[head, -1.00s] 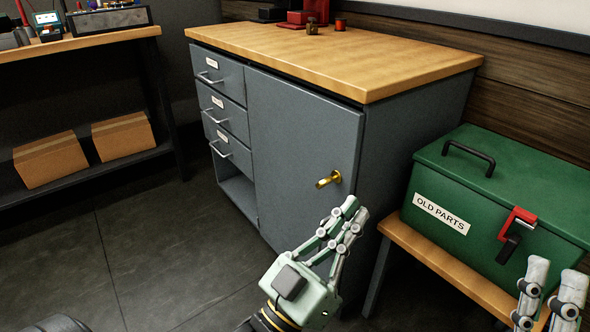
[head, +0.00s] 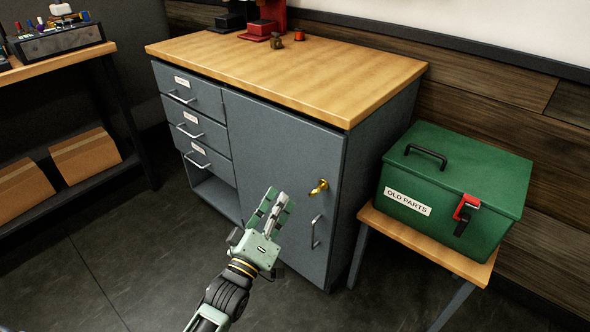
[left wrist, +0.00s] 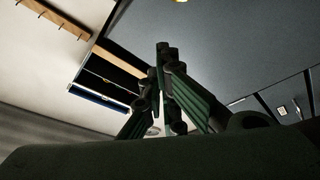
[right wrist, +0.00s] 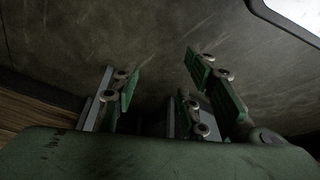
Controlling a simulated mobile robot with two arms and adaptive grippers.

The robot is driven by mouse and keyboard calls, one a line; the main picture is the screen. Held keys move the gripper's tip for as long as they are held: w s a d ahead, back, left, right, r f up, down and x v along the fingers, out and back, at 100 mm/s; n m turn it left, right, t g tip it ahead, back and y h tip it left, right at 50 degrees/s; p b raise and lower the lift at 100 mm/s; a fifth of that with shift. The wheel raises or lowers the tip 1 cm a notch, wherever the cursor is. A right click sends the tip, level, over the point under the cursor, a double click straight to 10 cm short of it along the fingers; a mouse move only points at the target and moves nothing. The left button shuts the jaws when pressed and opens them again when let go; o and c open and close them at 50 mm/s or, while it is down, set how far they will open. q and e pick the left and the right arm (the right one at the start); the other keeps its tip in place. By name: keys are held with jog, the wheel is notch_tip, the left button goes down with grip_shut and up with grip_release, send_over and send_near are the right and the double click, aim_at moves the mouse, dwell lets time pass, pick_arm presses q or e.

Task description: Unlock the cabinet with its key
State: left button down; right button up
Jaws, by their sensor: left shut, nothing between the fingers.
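The grey cabinet (head: 275,150) stands under a wooden top, with its tall door shut. A brass key (head: 318,187) sits at the lock near the door's right edge, above a vertical handle (head: 316,232). A brass-coloured bit (left wrist: 180,2) shows at the top edge of the left wrist view. My left gripper (head: 277,197) is shut and empty in front of the door, left of the key and apart from it in the picture. My right gripper (right wrist: 162,72) is open and empty in the right wrist view, and out of the head view.
A green OLD PARTS box (head: 470,175) stands on a small wooden bench (head: 400,238) right of the cabinet. A shelf with cardboard boxes (head: 85,155) is at the left. The floor before the cabinet is clear.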

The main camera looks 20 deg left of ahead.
jog(key=s+d+f+g, duration=0.1)
jog(key=s+f+g, duration=0.1)
jog(key=s, duration=0.3)
pick_arm(q)
jog(key=w+n, duration=0.1)
jog(key=w, duration=1)
jog(key=shift+s+d+f+g+y+b, duration=0.35)
jog(key=shift+s+d+f+b, duration=0.35)
jog(key=shift+d+f, duration=0.3)
pick_arm(e)
jog(key=shift+w+r, duration=0.3)
jog(key=shift+r, duration=0.6)
jog(key=shift+w+r, duration=0.3)
jog(key=shift+r, duration=0.65)
jog(key=shift+w+r, duration=0.3)
jog(key=shift+r, duration=0.6)
pick_arm(q)
jog(key=shift+s+d+r+m, duration=0.1)
jog(key=shift+d+r+m, duration=0.2)
jog(key=shift+m, duration=0.3)
jog(key=shift+s+d+m, duration=0.1)
jog(key=shift+d+m, duration=0.1)
jog(key=shift+m, duration=0.5)
pick_arm(e)
jog(key=shift+w+r, duration=0.15)
jog(key=shift+r, duration=0.15)
